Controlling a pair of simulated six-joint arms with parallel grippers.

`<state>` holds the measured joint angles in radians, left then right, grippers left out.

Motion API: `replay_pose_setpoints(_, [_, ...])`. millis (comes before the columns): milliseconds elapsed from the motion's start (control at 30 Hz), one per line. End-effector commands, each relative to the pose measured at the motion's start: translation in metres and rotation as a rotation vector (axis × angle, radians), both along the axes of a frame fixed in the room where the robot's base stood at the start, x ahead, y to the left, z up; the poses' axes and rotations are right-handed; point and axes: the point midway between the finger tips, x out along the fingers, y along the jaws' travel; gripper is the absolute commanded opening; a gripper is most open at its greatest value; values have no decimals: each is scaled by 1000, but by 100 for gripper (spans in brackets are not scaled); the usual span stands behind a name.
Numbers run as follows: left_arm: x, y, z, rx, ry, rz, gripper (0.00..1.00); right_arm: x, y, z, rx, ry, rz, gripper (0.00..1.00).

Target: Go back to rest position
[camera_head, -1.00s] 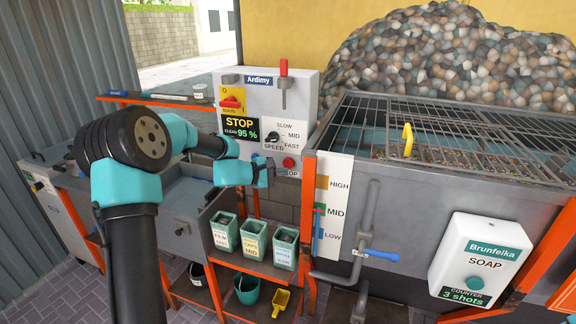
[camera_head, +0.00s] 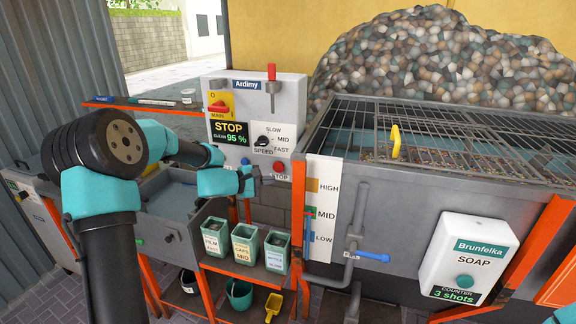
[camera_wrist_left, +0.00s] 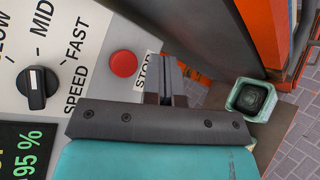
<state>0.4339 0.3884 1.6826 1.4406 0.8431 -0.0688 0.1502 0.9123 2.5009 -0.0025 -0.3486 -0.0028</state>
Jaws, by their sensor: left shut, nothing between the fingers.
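My left gripper (camera_head: 262,178) is shut and empty, just in front of the grey control panel (camera_head: 300,92), slightly below and left of the red STOP button (camera_head: 280,166). In the left wrist view its closed fingers (camera_wrist_left: 172,82) stand beside the STOP label, and the red button (camera_wrist_left: 123,63) is apart from them to the left. The panel's display (camera_head: 230,133) reads STOP and CLEAN 95 %. My right gripper is not in view; a small teal part shows at the bottom right corner.
Several labelled cups (camera_head: 245,243) stand on a shelf below the gripper. A grated wash tank (camera_head: 410,185) with a blue-handled valve (camera_head: 372,256) is to the right. A soap dispenser (camera_head: 467,258) hangs on its front. An orange-edged shelf (camera_head: 110,104) is at the left.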

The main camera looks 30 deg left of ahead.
Motion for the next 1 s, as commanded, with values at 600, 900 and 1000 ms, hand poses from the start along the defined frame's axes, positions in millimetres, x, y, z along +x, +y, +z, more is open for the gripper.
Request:
replay_pose_setpoints(600, [-53,-53,-156,257,320,-161,0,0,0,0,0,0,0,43])
replay_pose_setpoints(900, [-152,-96,-296,658,516,-468,0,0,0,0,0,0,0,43])
replay_pose_setpoints(1000, [-185,-107,-329,795,513,-598,0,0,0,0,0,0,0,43])
